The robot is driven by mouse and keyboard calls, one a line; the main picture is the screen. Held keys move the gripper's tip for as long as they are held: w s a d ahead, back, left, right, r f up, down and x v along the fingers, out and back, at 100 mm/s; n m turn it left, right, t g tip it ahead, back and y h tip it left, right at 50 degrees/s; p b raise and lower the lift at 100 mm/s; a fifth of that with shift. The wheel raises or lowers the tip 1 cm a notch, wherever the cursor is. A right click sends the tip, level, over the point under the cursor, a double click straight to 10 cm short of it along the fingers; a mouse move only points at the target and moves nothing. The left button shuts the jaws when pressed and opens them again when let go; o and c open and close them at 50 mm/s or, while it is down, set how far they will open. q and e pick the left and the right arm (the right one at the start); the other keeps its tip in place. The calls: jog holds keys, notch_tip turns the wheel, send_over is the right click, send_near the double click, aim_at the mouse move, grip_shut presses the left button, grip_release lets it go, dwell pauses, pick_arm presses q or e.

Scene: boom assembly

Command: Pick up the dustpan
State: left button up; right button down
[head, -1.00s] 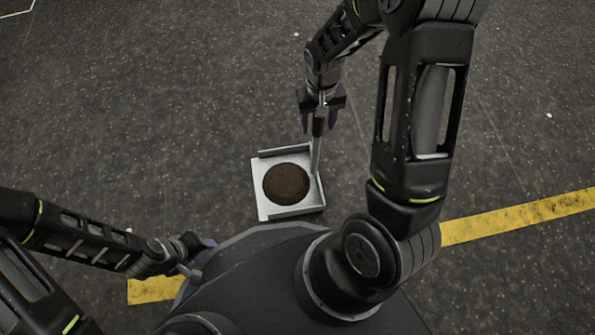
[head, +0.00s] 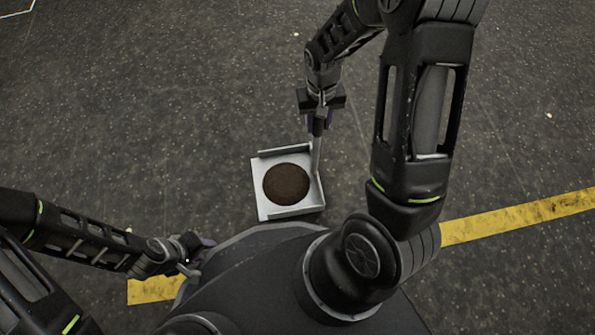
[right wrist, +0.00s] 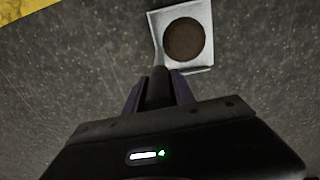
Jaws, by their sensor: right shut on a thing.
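The dustpan (head: 267,207) is a pale, square, shallow pan on the dark floor, with a round brown patch of dirt (head: 286,184) in it. Its handle (head: 317,152) rises from the right back corner. My right gripper (head: 318,124) is shut on the upper part of the handle. In the right wrist view the purple fingers (right wrist: 159,95) press on both sides of the dark grip, and the pan (right wrist: 206,62) shows beyond them. My left gripper (head: 203,249) is at the lower left, apart from the dustpan; its fingers are too small to read.
The speckled floor (head: 180,110) around the dustpan is clear, apart from small pale specks.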

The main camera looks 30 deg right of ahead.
pick_arm(q)
jog(key=shift+r, duration=0.1)
pick_arm(e)
jog(key=shift+w+r, duration=0.1)
jog(key=shift+r, duration=0.1)
dwell(0.5)
